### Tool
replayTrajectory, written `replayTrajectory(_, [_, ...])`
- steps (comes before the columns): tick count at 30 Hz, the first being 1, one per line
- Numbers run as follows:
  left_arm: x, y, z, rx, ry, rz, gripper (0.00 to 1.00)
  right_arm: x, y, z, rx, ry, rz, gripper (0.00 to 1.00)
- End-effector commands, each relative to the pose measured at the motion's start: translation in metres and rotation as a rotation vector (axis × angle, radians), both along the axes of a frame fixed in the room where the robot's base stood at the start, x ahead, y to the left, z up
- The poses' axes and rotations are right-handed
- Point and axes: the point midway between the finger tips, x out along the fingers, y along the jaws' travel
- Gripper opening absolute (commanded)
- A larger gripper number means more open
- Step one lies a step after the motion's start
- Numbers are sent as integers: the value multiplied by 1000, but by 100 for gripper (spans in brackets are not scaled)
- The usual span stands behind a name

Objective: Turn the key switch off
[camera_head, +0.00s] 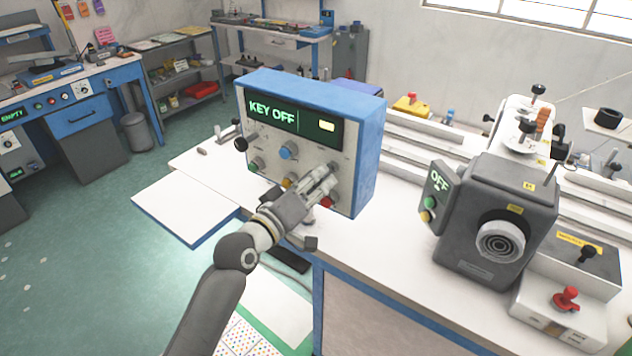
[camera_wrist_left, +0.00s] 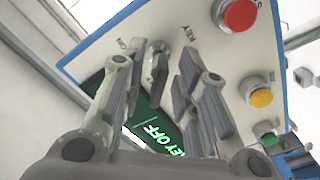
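The blue-framed control box (camera_head: 366,150) stands on the white bench, and its display (camera_head: 290,117) reads KEY OFF in green. In the left wrist view the metal key switch (camera_wrist_left: 157,62) sits on the pale panel beside the printed word KEY. My left gripper (camera_head: 328,176) is at the panel's lower right and hides most of the switch in the head view. In the left wrist view its two fingers stand apart, one on each side of the key, with gaps visible. I cannot tell whether the fingertips touch the panel. My right gripper is in neither view.
A red button (camera_wrist_left: 239,15), a yellow button (camera_wrist_left: 260,97) and a green button (camera_wrist_left: 265,130) are on the panel close to my fingers. A grey machine (camera_head: 495,215) with an OFF display stands to the right. White bench top lies between it and the box.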

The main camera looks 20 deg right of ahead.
Motion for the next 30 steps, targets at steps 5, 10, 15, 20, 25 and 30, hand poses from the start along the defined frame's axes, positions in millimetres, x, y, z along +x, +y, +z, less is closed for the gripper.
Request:
replayTrajectory(5, [0, 0, 1, -1, -2, 0, 29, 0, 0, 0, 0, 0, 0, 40])
replayTrajectory(10, [-3, 5, 0, 0, -2, 1, 29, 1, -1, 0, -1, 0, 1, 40])
replayTrajectory(15, [-18, 23, -1, 1, -2, 1, 29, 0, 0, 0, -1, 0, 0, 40])
replayTrajectory(20, [-38, 49, -1, 2, -2, 1, 29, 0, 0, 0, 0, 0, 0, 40])
replayTrajectory(25, [-57, 73, 0, 1, 0, 1, 29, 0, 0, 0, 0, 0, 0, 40])
replayTrajectory(30, [-70, 90, -1, 1, 0, 1, 29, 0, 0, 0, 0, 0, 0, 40])
